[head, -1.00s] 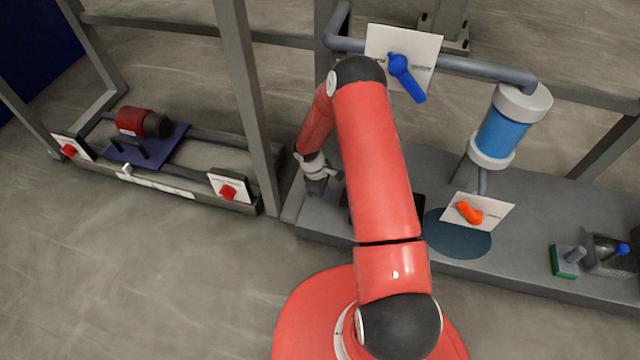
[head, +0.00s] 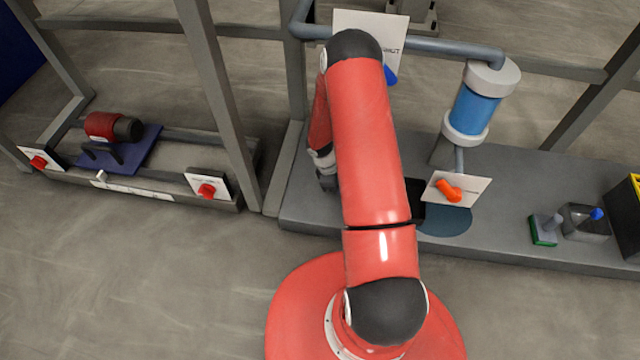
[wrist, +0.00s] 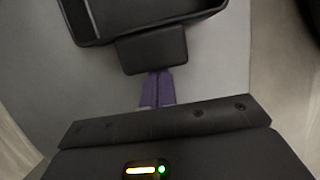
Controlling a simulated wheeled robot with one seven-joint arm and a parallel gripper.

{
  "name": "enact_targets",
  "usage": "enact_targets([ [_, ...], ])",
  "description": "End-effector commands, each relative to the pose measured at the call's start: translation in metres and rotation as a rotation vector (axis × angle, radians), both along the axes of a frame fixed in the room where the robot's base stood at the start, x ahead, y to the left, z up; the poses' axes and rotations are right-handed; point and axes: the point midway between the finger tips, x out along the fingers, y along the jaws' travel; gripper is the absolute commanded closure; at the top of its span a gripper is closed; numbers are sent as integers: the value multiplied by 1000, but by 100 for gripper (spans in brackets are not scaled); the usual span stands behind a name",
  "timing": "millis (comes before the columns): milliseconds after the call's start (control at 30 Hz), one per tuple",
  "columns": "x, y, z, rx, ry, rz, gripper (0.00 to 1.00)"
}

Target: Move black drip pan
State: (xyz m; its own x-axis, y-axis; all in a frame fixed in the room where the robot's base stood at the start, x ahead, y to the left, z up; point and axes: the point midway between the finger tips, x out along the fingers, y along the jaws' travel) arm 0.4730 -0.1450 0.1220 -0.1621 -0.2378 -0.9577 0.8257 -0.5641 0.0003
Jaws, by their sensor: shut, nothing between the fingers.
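The black drip pan (head: 415,198) lies on the grey bench, mostly hidden behind my arm in the head view. Its right part shows beside the dark blue round patch (head: 447,221) and appears to overlap it. In the wrist view the pan (wrist: 93,22) is at the top, with a blocky black tab (wrist: 152,50) facing my gripper. My gripper (wrist: 158,72) is shut and empty, its purple fingers meeting the tab's near edge; they look in contact. In the head view my gripper (head: 327,183) is partly hidden left of my arm.
A white plate with an orange valve handle (head: 448,191) stands over the patch, below the blue filter cylinder (head: 472,108). A green-based brush-like tool (head: 544,230), a grey container (head: 585,222) and a black-and-yellow box (head: 628,215) stand at right. Grey posts rise at left.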

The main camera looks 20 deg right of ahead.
Motion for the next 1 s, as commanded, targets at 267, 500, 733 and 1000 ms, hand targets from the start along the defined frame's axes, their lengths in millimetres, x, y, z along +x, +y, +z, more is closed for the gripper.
enact_targets([
  [267, -49, -71, 0, -1, 2, -5, 100],
  [500, -82, -119, 0, 0, 1, -4, 100],
  [733, -90, -130, 0, 1, 1, 0, 100],
  [1000, -89, -129, 0, 1, 1, 0, 100],
])
